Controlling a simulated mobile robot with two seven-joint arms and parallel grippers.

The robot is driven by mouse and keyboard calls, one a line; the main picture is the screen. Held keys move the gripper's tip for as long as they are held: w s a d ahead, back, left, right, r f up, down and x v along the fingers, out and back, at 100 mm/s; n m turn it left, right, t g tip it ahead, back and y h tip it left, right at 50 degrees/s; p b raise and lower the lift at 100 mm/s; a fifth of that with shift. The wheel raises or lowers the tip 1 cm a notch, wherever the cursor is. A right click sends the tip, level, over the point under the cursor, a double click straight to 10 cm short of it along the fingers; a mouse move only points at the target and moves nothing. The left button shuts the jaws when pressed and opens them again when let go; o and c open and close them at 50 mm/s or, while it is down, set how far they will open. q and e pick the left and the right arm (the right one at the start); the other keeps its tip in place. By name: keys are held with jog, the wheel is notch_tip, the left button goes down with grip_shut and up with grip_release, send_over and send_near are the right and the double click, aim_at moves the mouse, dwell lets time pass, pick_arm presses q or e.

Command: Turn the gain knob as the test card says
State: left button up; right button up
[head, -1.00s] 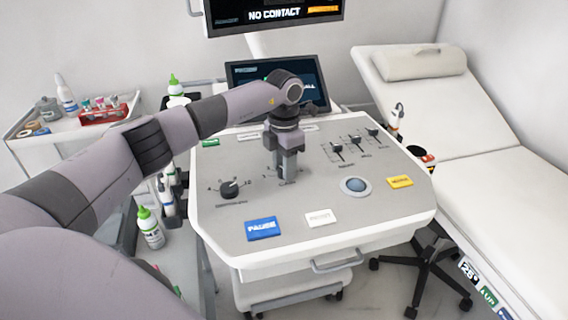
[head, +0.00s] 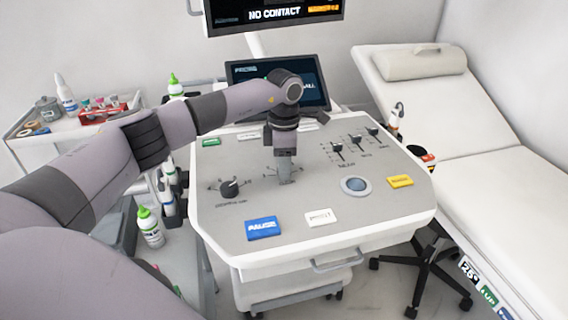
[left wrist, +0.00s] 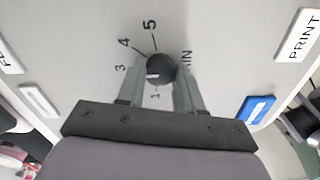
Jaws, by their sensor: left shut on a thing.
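My left gripper (head: 285,181) points down at the console top, right of another black knob (head: 230,188). In the left wrist view its fingers (left wrist: 163,84) are shut on a round black knob (left wrist: 160,67), one on each side. The numbers 1, 3, 4 and 5 show around this gain knob, with part of a label ending in "IN". A light mark shows on the knob's lower left; its exact setting is hard to tell. In the head view the gripper hides the knob. I cannot make out a test card. My right gripper is not in view.
The console (head: 330,235) carries a blue PAUSE key (head: 263,228), a white PRINT key (head: 320,217), a yellow key (head: 400,181), a trackball (head: 356,186) and sliders (head: 356,142). A screen (head: 310,88) stands behind the arm. An exam couch (head: 500,170) is at right.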

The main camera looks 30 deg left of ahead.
pick_arm(q)
jog(key=shift+w+r, duration=0.1)
jog(key=o, duration=1)
jog(key=shift+o, duration=0.2)
jog(key=shift+r+b, duration=0.3)
jog(key=shift+r, duration=3.25)
